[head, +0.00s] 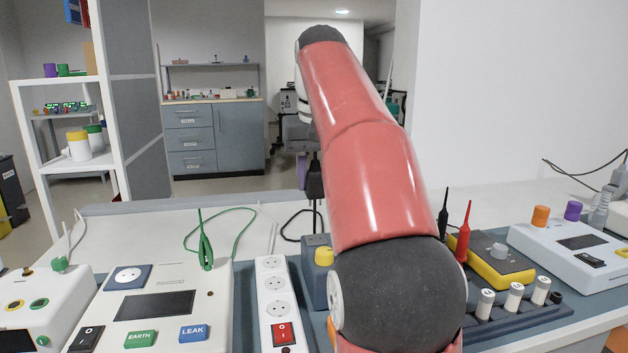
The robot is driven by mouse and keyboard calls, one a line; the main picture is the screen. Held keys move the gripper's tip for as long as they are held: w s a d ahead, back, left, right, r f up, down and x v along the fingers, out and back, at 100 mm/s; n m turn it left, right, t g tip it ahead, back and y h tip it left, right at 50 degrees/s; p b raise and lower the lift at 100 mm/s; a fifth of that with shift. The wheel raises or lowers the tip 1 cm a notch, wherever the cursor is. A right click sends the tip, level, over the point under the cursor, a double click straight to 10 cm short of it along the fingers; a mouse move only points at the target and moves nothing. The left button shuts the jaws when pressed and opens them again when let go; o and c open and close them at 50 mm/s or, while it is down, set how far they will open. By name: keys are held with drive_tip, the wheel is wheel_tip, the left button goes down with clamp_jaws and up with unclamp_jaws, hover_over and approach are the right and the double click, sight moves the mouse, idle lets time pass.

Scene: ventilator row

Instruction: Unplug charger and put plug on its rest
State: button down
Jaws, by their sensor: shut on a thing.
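My gripper (306,172) is in the upper middle of the head view, partly hidden behind my red and black arm. It is shut on a black plug (315,181), held above the bench with its black cable (303,214) hanging and looping below. A white power strip (271,263) lies on the bench to the left of the arm. Several of its round sockets show, empty, above a red switch. I cannot pick out the plug's rest with certainty. The bench behind the arm is hidden.
A white tester (172,275) with a green clip stands left of the strip. A grey box with a yellow knob (324,256) is right of it. A yellow meter (495,262) with probes and a rack of white cylinders (513,299) stand right of the arm.

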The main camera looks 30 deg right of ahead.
sight(316, 199)
drive_tip(key=shift+s+f, duration=0.1)
drive_tip(key=shift+f, duration=2)
drive_tip(key=shift+f+b, duration=1)
drive_tip(key=shift+b, duration=0.35)
drive_tip(key=shift+f+b, duration=0.9)
drive_tip(key=shift+f, duration=0.3)
drive_tip(key=c, duration=0.9)
unclamp_jaws()
